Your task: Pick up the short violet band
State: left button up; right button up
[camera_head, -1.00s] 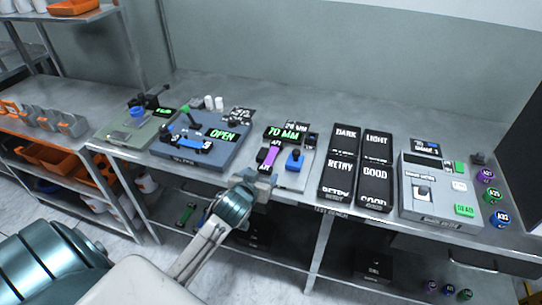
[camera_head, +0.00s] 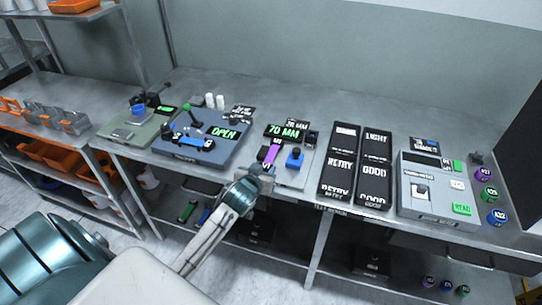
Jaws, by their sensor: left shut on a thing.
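The short violet band (camera_head: 271,154) lies over the light grey measuring station whose display reads 70 MM (camera_head: 287,131). A dark piece sits at its upper end. My left gripper (camera_head: 266,171) reaches in from the lower left and is shut on the band's near end, at the front edge of the station. The fingertips are small and partly hidden by the gripper body. My right gripper is not in view.
A blue-grey fixture marked OPEN (camera_head: 216,152) stands left of the station, close to my arm. Black sorting trays (camera_head: 341,176) and a grey reader (camera_head: 438,210) stand to the right. Bare table (camera_head: 300,97) lies behind.

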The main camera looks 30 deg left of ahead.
pick_arm(q)
jog(key=shift+r+b, duration=0.35)
jog(key=shift+r, duration=0.45)
jog(key=shift+s+d+r+b, duration=0.15)
jog(key=shift+r+b, duration=0.05)
jog(key=shift+r, duration=0.25)
jog(key=shift+s+d+r+b, duration=0.1)
jog(key=shift+r+b, duration=0.1)
jog(key=shift+r, duration=0.25)
jog(key=s+d+r+b, duration=0.2)
jog(key=s+d+b, duration=0.1)
jog(key=s+d, duration=0.8)
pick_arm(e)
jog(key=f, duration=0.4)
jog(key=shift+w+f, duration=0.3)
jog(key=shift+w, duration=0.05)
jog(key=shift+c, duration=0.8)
pick_arm(q)
jog(key=w+d+r+m+h, duration=0.2)
jog(key=w+d+h, duration=0.1)
jog(key=w, duration=0.5)
jog(key=shift+d+r+m+t, duration=0.3)
jog(key=shift+d+r, duration=0.05)
jog(key=shift+d, duration=0.25)
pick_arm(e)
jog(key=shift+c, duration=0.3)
